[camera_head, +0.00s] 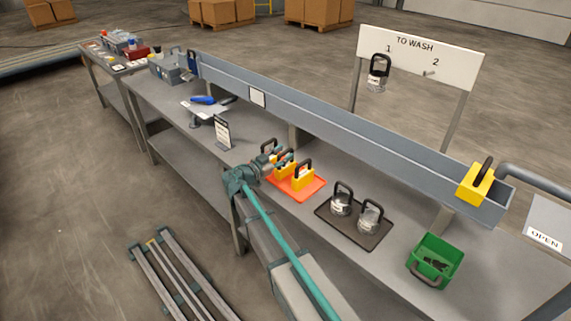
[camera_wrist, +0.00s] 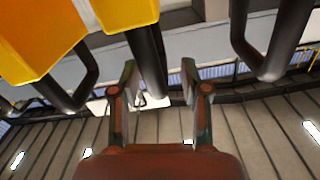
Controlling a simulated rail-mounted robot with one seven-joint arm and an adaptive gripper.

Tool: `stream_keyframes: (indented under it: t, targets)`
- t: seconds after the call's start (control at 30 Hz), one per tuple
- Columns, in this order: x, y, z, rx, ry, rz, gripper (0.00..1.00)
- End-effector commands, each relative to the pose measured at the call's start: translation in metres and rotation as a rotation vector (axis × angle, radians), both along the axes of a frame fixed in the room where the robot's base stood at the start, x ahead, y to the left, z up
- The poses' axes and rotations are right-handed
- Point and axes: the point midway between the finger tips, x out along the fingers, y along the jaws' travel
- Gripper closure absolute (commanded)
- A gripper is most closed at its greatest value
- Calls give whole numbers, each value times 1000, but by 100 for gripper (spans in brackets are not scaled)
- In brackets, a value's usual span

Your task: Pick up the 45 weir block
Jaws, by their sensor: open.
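Yellow blocks with black loop handles stand on an orange tray (camera_head: 313,190) on the bench. The front one (camera_head: 302,177) shows clearly; those behind it are partly hidden by my gripper. No number is readable on any block. My gripper (camera_head: 277,165) is open at the tray's left side, close to the rear blocks. In the wrist view, which looks upside down, one yellow block (camera_wrist: 127,10) has its black handle (camera_wrist: 148,62) in line between the open fingers (camera_wrist: 160,80). Whether it is inside the jaws I cannot tell. Another yellow block (camera_wrist: 38,40) is at upper left.
A dark tray (camera_head: 357,238) with two clear jars and a green bin (camera_head: 434,262) are to the right. Another yellow block (camera_head: 476,184) sits on the long grey trough (camera_head: 340,122) behind. A small sign (camera_head: 222,132) stands left of my gripper. A "TO WASH" board (camera_head: 420,58) is behind.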

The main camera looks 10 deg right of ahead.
Motion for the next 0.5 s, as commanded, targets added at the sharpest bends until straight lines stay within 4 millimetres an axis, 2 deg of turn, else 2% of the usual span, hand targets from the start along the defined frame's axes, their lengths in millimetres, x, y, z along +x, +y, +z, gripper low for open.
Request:
stream_keyframes:
  t: [0.13, 0.37, 0.5]
  targets:
    - [9, -13, 1, -1, -1, 0, 54]
    - [10, -15, 0, 0, 0, 1, 54]
    - [10, -15, 0, 0, 0, 0, 76]
